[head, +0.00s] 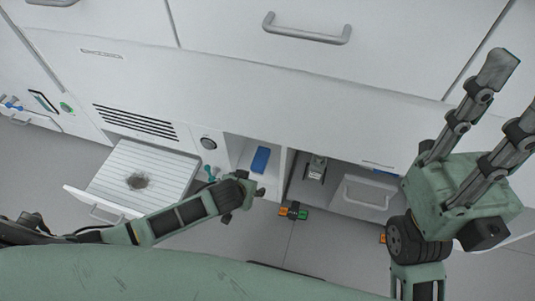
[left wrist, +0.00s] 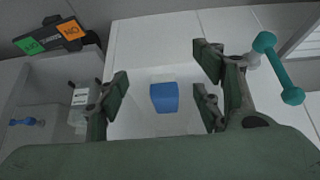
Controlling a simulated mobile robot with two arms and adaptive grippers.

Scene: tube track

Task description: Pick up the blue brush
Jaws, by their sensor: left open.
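A plain blue block, the likeliest match for the blue brush (head: 261,160), stands in an open white compartment in the head view; no bristles can be made out. It also shows in the left wrist view (left wrist: 164,97), between my open fingers and beyond them, with nothing touching it. My left gripper (head: 240,192) is in front of and below that compartment, and it shows from behind in the left wrist view (left wrist: 163,85). It is open and empty. My right gripper (head: 512,95) is raised at the right, fingers apart and empty.
A compartment wall (head: 283,172) separates the block from a bay with a small grey device (head: 316,168) and a drawer (head: 362,195). An orange and green sign (head: 294,211) is below. A drawer (head: 140,178) stands open at left.

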